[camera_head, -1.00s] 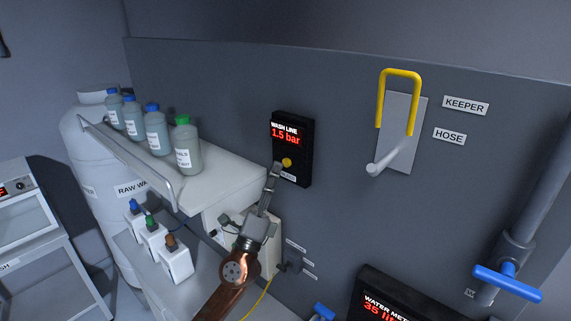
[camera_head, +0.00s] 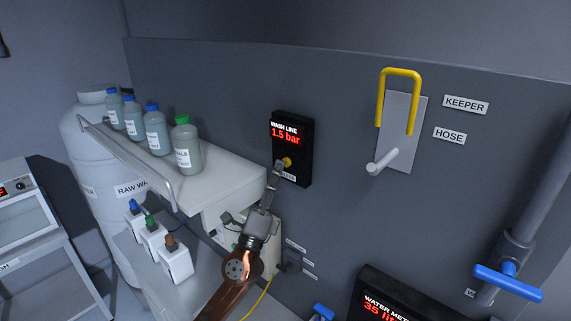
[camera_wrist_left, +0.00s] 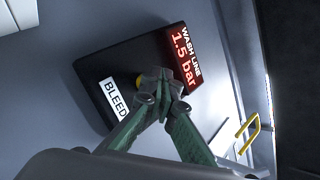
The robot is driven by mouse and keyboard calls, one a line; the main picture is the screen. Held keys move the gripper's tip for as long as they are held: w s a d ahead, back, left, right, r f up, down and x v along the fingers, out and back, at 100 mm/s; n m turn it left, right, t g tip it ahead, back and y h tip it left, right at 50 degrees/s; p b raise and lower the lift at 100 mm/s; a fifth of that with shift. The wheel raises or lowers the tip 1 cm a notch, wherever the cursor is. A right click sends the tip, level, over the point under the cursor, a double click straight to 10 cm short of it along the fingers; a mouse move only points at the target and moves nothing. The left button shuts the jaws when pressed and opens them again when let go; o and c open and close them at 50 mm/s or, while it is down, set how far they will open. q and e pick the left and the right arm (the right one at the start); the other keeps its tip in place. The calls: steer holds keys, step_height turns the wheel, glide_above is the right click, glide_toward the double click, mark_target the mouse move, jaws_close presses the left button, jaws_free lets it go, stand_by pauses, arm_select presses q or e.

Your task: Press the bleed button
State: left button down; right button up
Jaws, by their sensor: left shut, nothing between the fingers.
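The bleed button is a small yellow round button (camera_head: 287,161) on the black wash line panel (camera_head: 305,150), above a BLEED label (camera_head: 288,176). The panel display reads 1.5 bar. I cannot tell whether the tips touch the button. My right gripper is not in view.
A white shelf with several bottles (camera_head: 187,146) stands left of the panel. A yellow keeper hook (camera_head: 401,72) is on the wall to the right. A water meter (camera_head: 390,300) and blue valve handle (camera_head: 507,283) are lower right.

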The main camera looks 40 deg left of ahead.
arm_select(q)
steer(key=shift+w, duration=0.1)
stand_by(0.3)
steer(key=shift+w, duration=0.35)
stand_by(0.4)
steer(key=shift+s, duration=0.95)
steer(key=s, duration=0.3)
steer(key=s+p, duration=0.1)
steer(key=s, duration=0.1)
steer(key=shift+a, duration=0.25)
stand_by(1.0)
